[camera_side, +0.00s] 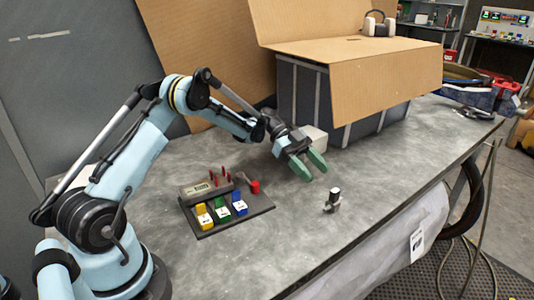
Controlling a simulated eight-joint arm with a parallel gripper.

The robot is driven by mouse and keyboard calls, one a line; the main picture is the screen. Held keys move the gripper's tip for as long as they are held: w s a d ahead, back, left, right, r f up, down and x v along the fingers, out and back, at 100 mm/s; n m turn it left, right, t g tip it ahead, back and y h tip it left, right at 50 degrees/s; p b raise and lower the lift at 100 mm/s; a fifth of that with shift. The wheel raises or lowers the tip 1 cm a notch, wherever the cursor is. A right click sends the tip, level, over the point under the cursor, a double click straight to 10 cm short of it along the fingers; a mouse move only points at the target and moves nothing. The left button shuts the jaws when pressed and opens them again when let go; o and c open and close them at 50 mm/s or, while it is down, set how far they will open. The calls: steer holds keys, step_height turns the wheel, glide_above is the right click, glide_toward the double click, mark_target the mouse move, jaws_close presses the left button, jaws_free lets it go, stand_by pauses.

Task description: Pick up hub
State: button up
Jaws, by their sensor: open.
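A small silver and black cylindrical part (332,200), which looks like the hub, stands upright on the grey table, right of centre near the front edge. My gripper (309,168) has two green fingers and is open and empty. It hangs above the table, up and to the left of the hub, apart from it. The fingers point down and to the right. Fine details of the hub are too small to tell.
A dark board (228,208) with yellow, green and blue blocks and a red part lies left of the hub. A large grey crate with cardboard flaps (385,80) stands at the back. The table around the hub is clear.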

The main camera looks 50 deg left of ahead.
mark_target(334, 200)
steer(key=shift+x, duration=3.5)
steer(key=shift+w+a+f, duration=0.1)
steer(key=shift+w+f, duration=0.1)
jaws_close()
